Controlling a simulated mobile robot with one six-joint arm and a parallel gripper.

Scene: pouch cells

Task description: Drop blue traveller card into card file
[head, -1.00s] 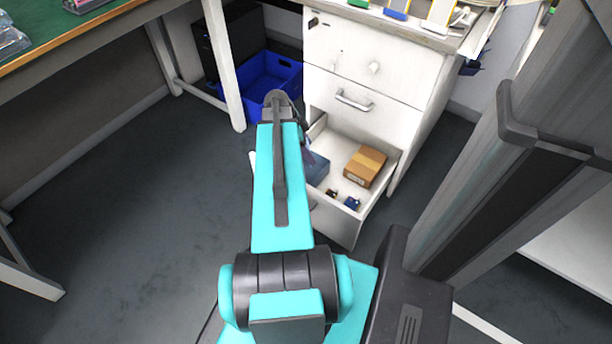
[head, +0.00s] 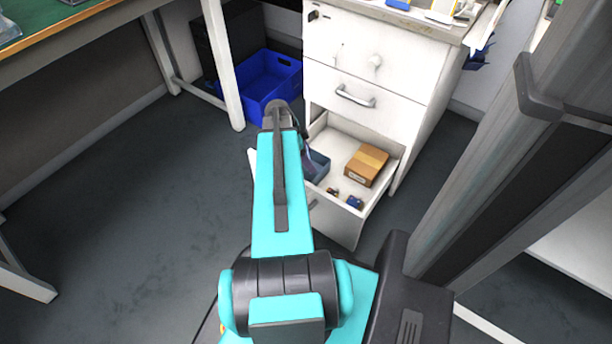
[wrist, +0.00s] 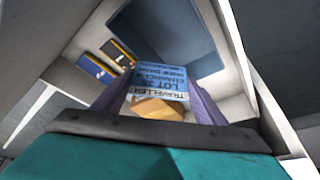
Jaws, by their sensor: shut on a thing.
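My gripper (wrist: 163,92) has purple fingers on both sides of the blue traveller card (wrist: 168,72), which it holds. The card has a blue face with dark print, upside down in the wrist view, and a pale strip reading TRAVELLER. The card file looks to be the open blue box (head: 319,164) at the left inside the open bottom drawer; it also shows in the wrist view (wrist: 188,28), beyond the card. In the head view my arm hides most of the gripper, at the drawer's left side. I cannot tell the card's height above the file.
The open drawer (head: 335,225) of the white cabinet (head: 370,70) also holds a cardboard box (head: 366,165) at the right and small dark and blue items (head: 354,202) near its front. The floor at left is clear.

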